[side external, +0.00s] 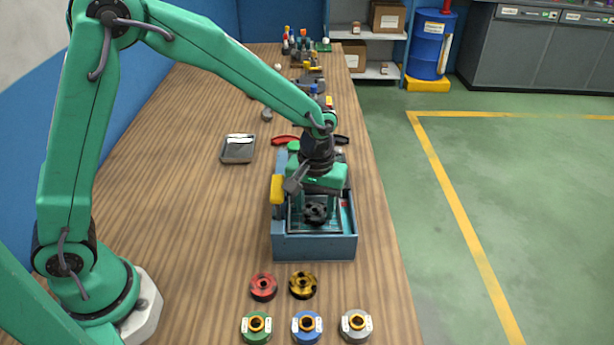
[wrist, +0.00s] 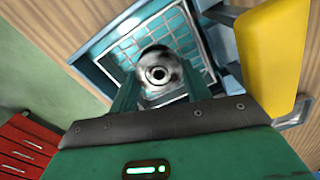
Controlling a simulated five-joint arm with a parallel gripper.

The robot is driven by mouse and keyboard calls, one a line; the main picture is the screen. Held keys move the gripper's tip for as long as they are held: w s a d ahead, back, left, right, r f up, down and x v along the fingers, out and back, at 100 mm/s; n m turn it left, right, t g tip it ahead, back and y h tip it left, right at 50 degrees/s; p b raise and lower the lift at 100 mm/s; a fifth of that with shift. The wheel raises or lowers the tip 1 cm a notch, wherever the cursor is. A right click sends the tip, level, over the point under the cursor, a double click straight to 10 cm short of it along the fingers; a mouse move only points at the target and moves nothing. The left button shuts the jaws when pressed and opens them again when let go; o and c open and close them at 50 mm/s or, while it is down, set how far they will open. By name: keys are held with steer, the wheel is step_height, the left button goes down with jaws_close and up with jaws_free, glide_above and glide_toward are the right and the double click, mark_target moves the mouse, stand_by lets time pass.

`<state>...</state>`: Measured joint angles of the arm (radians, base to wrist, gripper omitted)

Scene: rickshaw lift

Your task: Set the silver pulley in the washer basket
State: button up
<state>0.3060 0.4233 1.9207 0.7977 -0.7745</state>
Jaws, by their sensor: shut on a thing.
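My gripper (side external: 317,203) points down over the blue box-shaped washer basket (side external: 314,247), its fingers shut on the silver pulley. The pulley (side external: 316,213) looks dark in the side view. In the wrist view, the pulley (wrist: 158,75) is a shiny, round, silver-and-dark piece with a centre hole, between my green fingers (wrist: 158,92). Behind it lies the basket's teal grid floor (wrist: 125,55) with a metal rim. The pulley is within the basket's outline; whether it touches the floor I cannot tell. My gripper hides the basket's far part.
A red pulley (side external: 263,287) and a gold pulley (side external: 303,285) lie in front of the basket. Green (side external: 256,328), blue (side external: 307,328) and grey (side external: 356,326) tagged round parts stand nearer. A grey tray (side external: 238,149) lies left, with bare table around it. A yellow block (side external: 277,189) rises at the basket's left.

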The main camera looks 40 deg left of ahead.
steer(key=shift+f, duration=0.1)
stand_by(0.6)
steer(key=o, duration=1.5)
steer(key=shift+d, duration=0.1)
steer(key=shift+o, duration=0.4)
steer(key=shift+w+r, duration=0.1)
steer(key=shift+r, duration=3.4)
